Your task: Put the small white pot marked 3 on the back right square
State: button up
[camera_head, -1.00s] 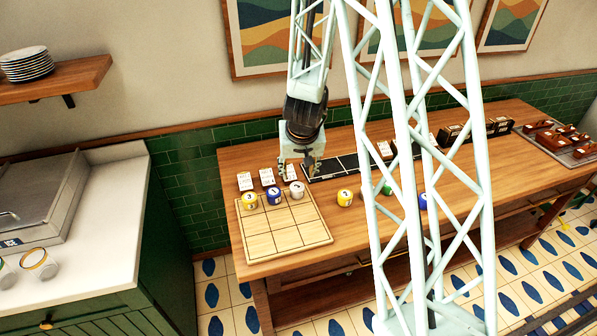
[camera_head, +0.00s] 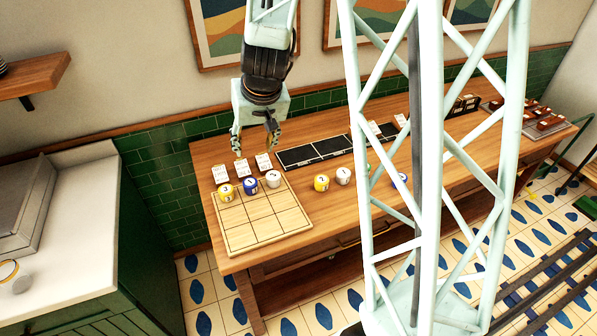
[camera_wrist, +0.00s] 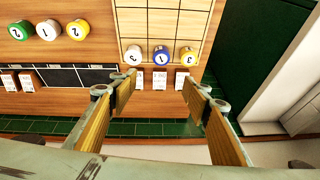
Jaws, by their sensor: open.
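The small white pot marked 3 (camera_wrist: 133,55) stands upright on the back right square of the gridded wooden board (camera_head: 262,231); in the head view this white pot (camera_head: 273,179) is right of the blue pot. A blue pot marked 1 (camera_head: 250,186) is on the back middle square and a yellow pot marked 3 (camera_head: 226,193) on the back left square. My gripper (camera_head: 254,146) is open and empty, raised behind the board's back row. In the wrist view my gripper's fingers (camera_wrist: 160,95) are spread wide, with nothing between them.
Price-like cards (camera_head: 242,168) stand behind the board. A black strip tray (camera_head: 310,155) lies to their right. A yellow pot (camera_head: 321,183) and another white pot (camera_head: 344,176) stand right of the board; others are partly hidden by my lattice column. The board's front squares are empty.

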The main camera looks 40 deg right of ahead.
jog(key=s+a+r+n+y, duration=0.1)
jog(key=s+a+r, duration=0.4)
jog(key=s+r, duration=0.25)
jog(key=s+a+r+n, duration=0.1)
jog(key=s+a+r, duration=0.4)
jog(key=s+r, duration=0.7)
jog(key=s, duration=0.7)
jog(key=s+a+r+n, duration=0.1)
jog(key=s+r, duration=0.2)
jog(key=s, duration=0.8)
jog(key=shift+a+r+n+g+h, duration=0.15)
jog(key=shift+r+n+g+h, duration=0.15)
jog(key=shift+r, duration=0.1)
